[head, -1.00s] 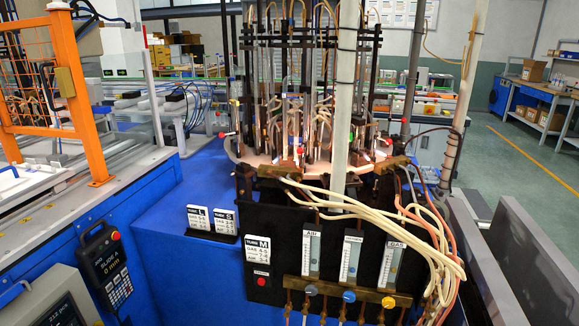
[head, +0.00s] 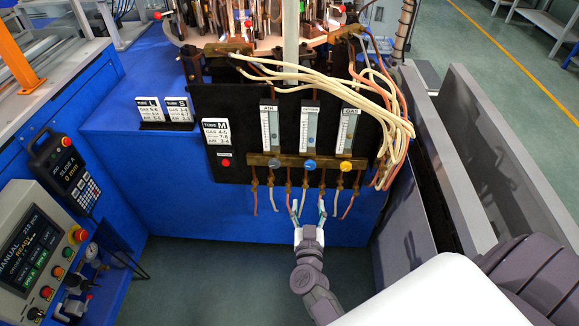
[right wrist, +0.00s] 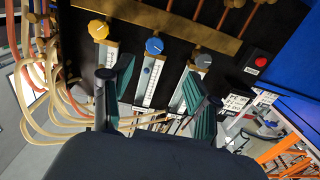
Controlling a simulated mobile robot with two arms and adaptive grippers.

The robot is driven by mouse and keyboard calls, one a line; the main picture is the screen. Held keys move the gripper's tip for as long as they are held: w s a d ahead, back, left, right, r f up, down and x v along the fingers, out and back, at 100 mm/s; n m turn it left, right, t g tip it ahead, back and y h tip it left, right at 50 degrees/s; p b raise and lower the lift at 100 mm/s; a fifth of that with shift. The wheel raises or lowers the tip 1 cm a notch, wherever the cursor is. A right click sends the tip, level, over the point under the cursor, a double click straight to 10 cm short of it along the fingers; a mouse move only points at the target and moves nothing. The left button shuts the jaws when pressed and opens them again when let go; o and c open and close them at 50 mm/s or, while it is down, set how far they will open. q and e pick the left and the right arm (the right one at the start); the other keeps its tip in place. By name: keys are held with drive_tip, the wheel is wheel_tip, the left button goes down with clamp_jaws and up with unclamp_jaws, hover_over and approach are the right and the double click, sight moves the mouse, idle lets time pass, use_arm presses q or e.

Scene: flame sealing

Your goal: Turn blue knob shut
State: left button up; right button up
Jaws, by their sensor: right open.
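The blue knob (head: 309,165) sits in the middle of the brass manifold bar (head: 262,160), below the middle flow tube (head: 310,128). My right gripper (head: 309,208) is below the knob in the head view, fingers pointing up, open and empty. In the right wrist view the blue knob (right wrist: 154,46) lies beyond the gap between the two green-padded fingers of the right gripper (right wrist: 160,88). Neither finger appears to touch it. The exact distance is hard to tell. My left gripper is not in view.
A grey knob (head: 275,164) and a yellow knob (head: 345,166) flank the blue one. Thin hoses hang below the bar. Cream and orange hoses (head: 400,130) bunch at the right. A red button (head: 226,162) is at the left. A grey rail (head: 440,150) stands at the right.

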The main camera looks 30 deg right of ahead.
sight(310, 166)
drive_tip(key=x, duration=0.4)
drive_tip(key=r+x, duration=0.1)
drive_tip(key=x, duration=0.4)
drive_tip(key=b+x, duration=0.1)
drive_tip(key=x, duration=0.4)
drive_tip(key=shift+s+d+r, duration=0.15)
drive_tip(key=shift+d, duration=0.25)
drive_tip(key=c, duration=1.1)
drive_tip(key=shift+m, duration=0.3)
